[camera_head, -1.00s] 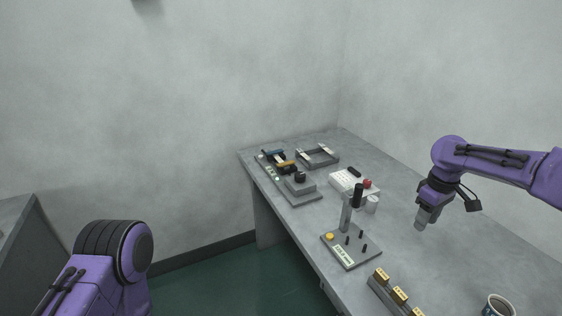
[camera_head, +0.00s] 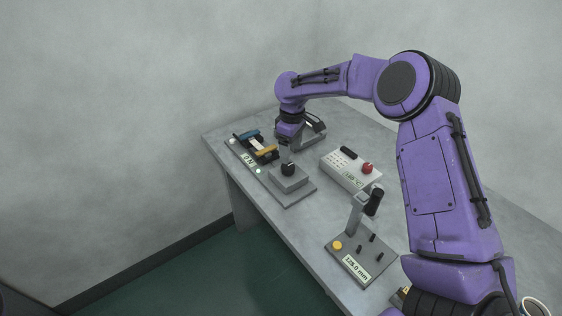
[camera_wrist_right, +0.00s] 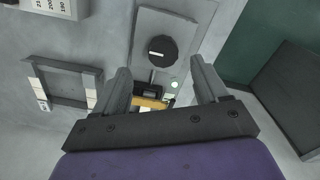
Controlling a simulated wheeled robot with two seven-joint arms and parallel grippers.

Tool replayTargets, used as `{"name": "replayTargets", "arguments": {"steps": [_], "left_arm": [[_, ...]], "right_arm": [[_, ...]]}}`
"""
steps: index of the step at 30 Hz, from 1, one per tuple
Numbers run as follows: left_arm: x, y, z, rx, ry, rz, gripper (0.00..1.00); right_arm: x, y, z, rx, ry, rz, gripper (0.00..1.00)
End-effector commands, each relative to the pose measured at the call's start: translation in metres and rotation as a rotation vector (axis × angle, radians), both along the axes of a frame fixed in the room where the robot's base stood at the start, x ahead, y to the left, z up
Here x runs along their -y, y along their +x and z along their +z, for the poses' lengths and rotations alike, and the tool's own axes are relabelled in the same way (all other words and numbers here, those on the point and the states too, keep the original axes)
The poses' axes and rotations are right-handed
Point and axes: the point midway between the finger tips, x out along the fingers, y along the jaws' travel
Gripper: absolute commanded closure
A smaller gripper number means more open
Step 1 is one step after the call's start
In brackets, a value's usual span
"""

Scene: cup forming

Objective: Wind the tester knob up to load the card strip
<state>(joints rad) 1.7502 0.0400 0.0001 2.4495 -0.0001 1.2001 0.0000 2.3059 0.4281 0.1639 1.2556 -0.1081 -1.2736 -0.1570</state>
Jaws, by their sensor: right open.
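The tester stands at the table's far left end on a flat grey base plate (camera_head: 300,197). Its black knob (camera_head: 288,169) sits on a raised grey block and shows a white mark in the right wrist view (camera_wrist_right: 161,51). A pale card strip (camera_head: 257,144) lies between the blue clamp (camera_head: 249,134) and the yellow clamp (camera_head: 266,152). A lit readout (camera_head: 249,160) and a green lamp (camera_head: 258,171) are beside them. My right gripper (camera_wrist_right: 160,68) is open and empty, above the tester, with the knob showing between its fingers, apart from them. My left gripper is out of view.
A grey frame (camera_wrist_right: 56,88) stands behind my right wrist. A mug (camera_head: 535,308) is at the lower right. My right arm hides much of the table.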

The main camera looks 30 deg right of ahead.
Motion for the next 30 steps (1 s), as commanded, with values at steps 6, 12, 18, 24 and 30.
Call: {"name": "replayTargets", "arguments": {"steps": [6,12,18,24,30], "left_arm": [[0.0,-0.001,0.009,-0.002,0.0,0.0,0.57],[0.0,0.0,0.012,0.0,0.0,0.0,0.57],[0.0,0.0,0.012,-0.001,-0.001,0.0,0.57],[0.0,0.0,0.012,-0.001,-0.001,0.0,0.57],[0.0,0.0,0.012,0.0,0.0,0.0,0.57]], "right_arm": [[-0.004,0.006,-0.052,-0.01,-0.001,0.006,0.27],[-0.002,0.006,-0.076,-0.009,-0.001,0.003,0.27],[-0.001,0.006,-0.078,-0.007,0.0,0.003,0.27],[-0.002,0.006,-0.078,-0.007,0.0,0.003,0.69],[0.0,0.005,-0.078,-0.008,-0.001,0.002,0.83]]}}
